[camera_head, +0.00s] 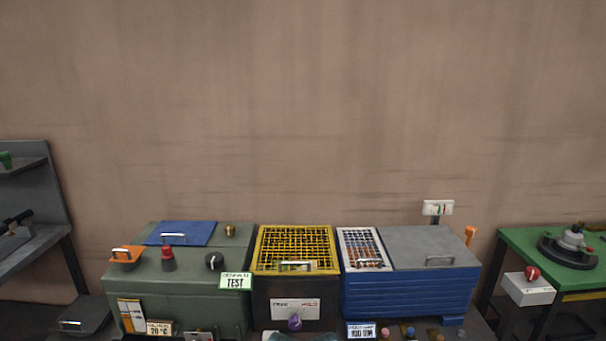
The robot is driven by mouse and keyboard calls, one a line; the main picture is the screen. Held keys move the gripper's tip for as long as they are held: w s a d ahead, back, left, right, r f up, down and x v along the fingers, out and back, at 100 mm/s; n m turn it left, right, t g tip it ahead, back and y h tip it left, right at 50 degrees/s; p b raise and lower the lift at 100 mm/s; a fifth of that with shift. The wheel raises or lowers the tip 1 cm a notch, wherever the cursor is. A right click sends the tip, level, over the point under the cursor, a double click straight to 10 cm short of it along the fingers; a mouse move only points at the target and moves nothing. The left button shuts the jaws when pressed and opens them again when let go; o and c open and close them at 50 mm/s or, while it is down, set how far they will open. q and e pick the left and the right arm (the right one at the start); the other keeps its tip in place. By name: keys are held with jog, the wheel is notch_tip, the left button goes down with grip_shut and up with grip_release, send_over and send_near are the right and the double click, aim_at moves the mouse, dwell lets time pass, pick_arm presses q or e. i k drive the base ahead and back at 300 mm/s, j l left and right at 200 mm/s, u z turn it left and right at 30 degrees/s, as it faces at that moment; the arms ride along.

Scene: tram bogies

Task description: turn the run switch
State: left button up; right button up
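No label reading "run" is legible, so I cannot tell which control is the run switch. A black rotary knob (214,261) with a light mark sits on top of the green machine (190,300) at left. A red rotary knob (532,272) sits on a white box (527,289) at the front of the green bench on the right. A red upright handle (168,259) stands on the green machine, left of the black knob. Neither of my grippers shows in the head view.
A yellow-framed grid (295,228) covers the dark middle box. A blue box (405,299) with a grey lid (430,247) stands right of it. A green "TEST" sign (235,281) hangs by the green machine. A grey shelf unit (35,190) stands far left.

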aim_at(532, 273)
jog(key=z, duration=1.45)
